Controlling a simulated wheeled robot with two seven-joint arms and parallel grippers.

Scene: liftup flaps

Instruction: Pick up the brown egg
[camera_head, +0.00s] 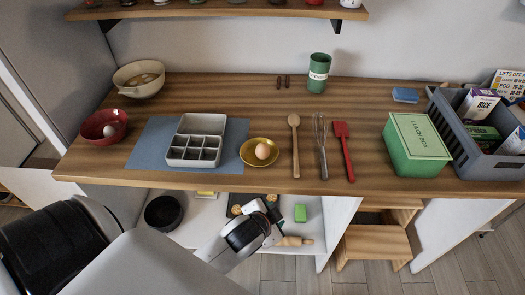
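The brown egg (262,151) rests in a shallow yellow dish (247,158) near the front edge of the wooden counter, right of a grey compartment tray. My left arm comes in from the lower left. Its gripper (274,221) is below and in front of the counter edge, well apart from the egg, with the lower shelf behind it. The fingers are small and partly hidden by the wrist, so I cannot tell whether they are open. My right gripper is not in view.
The grey compartment tray (183,154) stands on a blue mat (145,147). A red bowl (92,124) at left holds a pale egg (109,131). Right of the dish lie a wooden spoon (294,140), a whisk (321,140) and a red spatula (343,150). A green lunch box (416,146) stands farther right.

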